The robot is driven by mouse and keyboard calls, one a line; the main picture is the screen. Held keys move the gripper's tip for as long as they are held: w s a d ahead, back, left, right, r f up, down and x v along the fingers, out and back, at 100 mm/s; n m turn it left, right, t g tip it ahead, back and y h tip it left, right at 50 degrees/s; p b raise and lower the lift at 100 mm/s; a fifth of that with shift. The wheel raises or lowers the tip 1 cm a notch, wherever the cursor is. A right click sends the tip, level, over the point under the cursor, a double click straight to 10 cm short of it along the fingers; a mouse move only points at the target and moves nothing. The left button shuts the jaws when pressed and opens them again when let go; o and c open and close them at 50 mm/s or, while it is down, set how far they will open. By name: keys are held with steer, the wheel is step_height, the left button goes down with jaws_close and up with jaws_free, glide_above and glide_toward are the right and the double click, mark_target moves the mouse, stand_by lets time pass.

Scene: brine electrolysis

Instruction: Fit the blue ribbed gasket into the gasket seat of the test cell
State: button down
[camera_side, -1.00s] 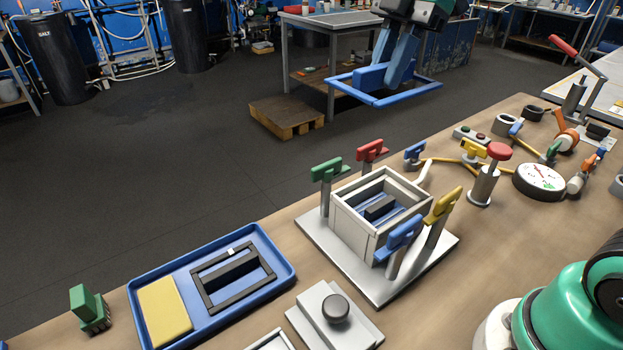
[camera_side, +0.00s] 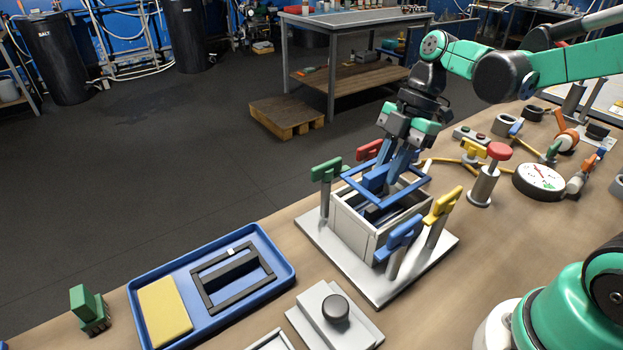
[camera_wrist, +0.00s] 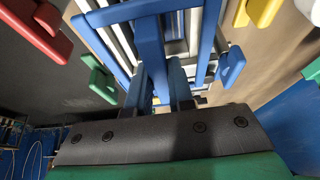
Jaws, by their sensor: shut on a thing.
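My gripper (camera_side: 388,178) points down over the test cell and is shut on the middle bar of the blue gasket (camera_side: 352,186), a flat rectangular frame. The gasket is just above the cell's open top and looks slightly turned against its walls; whether it touches the rim I cannot tell. The test cell (camera_side: 352,230) is a white open box on a pale base plate (camera_side: 318,245), with dark and blue parts inside. In the wrist view, the gasket (camera_wrist: 150,38) spans the cell opening, and my gripper (camera_wrist: 165,95) holds its bar. The seat is largely hidden.
Green (camera_side: 326,171), red (camera_side: 369,149), blue (camera_side: 399,238) and yellow (camera_side: 443,205) clamps stand around the cell. A blue tray (camera_side: 286,262) at left holds a black frame (camera_side: 205,293) and a yellow pad (camera_side: 164,311). A knobbed lid (camera_side: 335,309) lies in front.

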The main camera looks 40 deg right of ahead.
steer(key=shift+f, duration=2.15)
steer(key=shift+f, duration=0.1)
steer(key=c, duration=0.8)
jaws_free()
